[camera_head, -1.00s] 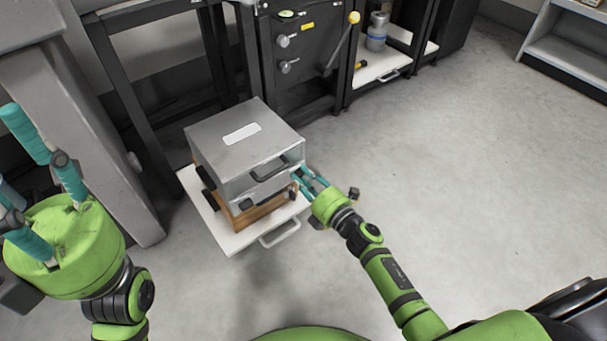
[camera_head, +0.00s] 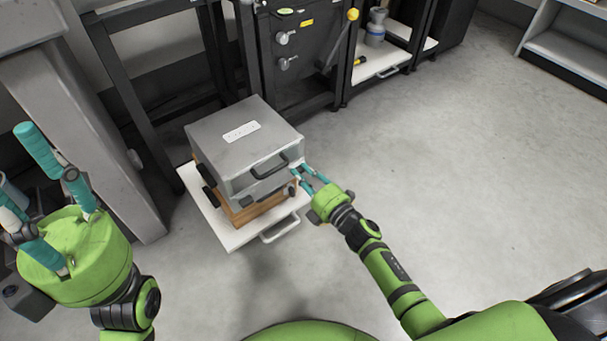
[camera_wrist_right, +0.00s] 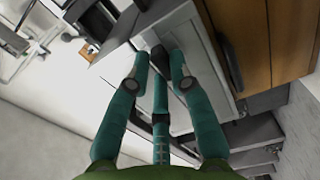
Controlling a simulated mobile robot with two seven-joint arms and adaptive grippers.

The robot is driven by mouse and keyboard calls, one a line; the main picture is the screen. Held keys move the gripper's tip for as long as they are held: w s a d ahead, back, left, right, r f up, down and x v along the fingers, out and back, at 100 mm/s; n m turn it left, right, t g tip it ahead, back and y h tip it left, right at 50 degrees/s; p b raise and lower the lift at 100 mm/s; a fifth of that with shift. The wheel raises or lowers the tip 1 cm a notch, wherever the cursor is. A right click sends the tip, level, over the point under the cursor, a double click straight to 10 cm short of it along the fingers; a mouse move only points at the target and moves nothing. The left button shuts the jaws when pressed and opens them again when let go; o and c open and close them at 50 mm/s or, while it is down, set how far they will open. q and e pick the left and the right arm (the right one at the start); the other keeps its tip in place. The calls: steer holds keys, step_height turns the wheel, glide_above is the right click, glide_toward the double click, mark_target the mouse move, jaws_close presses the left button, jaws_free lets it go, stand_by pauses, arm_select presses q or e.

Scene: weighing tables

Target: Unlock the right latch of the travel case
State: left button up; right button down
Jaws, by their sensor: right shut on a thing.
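The grey metal travel case (camera_head: 228,153) with a black handle (camera_head: 270,169) lies flat on a wooden block (camera_head: 258,208). Two dark latches sit low on its front: the left latch (camera_head: 246,201) and the right latch (camera_head: 291,190), by the right corner. My right gripper (camera_head: 302,178) is at that corner, its teal fingers closed in on the right latch. In the right wrist view the fingertips (camera_wrist_right: 160,62) meet around a dark piece (camera_wrist_right: 159,56) against the grey case; the latch's exact position is partly hidden. My left gripper (camera_head: 62,200) is raised at the left, fingers spread, empty, away from the case.
The block stands on a white pull-out shelf (camera_head: 217,226) with a front handle (camera_head: 281,229). A black cabinet (camera_head: 305,60) with knobs and a yellow-tipped lever is behind. A grey column (camera_head: 85,130) stands at the left. The floor at the right is clear.

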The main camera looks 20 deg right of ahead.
steer(key=c, duration=1.1)
jaws_free()
steer(key=shift+s+d, duration=0.15)
steer(key=shift+s, duration=0.2)
steer(key=v, duration=1.1)
steer(key=shift+s, duration=0.15)
